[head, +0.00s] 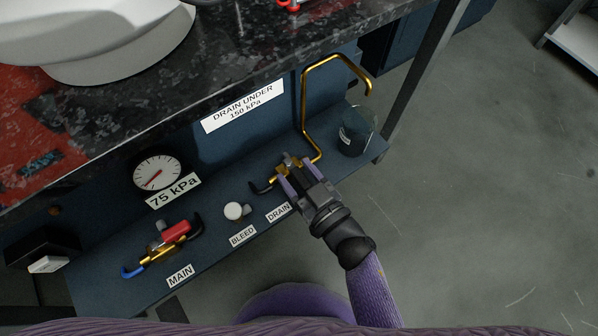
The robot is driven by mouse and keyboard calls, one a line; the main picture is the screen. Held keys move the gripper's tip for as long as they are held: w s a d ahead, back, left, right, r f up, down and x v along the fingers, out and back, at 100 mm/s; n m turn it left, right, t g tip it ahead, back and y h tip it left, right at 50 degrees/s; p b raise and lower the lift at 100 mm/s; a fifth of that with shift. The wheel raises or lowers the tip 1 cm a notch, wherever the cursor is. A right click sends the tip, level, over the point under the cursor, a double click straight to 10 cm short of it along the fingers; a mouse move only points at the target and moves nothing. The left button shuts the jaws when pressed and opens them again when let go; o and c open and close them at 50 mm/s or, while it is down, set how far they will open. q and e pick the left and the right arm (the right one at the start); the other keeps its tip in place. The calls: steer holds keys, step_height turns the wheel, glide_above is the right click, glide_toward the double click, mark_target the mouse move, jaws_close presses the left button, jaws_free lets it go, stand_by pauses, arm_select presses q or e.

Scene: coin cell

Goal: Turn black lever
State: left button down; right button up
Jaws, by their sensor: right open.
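The black lever (260,188) sticks out to the left of a brass valve (290,161) above the DRAIN label (279,212). My right gripper (293,174) is at this valve, its jaws open with the fingers on either side of the brass body and close to the lever's base. Whether the fingers touch the valve or lever cannot be told. The gripper hides part of the valve. My left gripper is not in view.
A gauge (157,173) stands above a "75 kPa" label. A brass pipe (304,100) bends over a glass beaker (356,130). The dark countertop (250,60) overhangs the shelf.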

jaws_close()
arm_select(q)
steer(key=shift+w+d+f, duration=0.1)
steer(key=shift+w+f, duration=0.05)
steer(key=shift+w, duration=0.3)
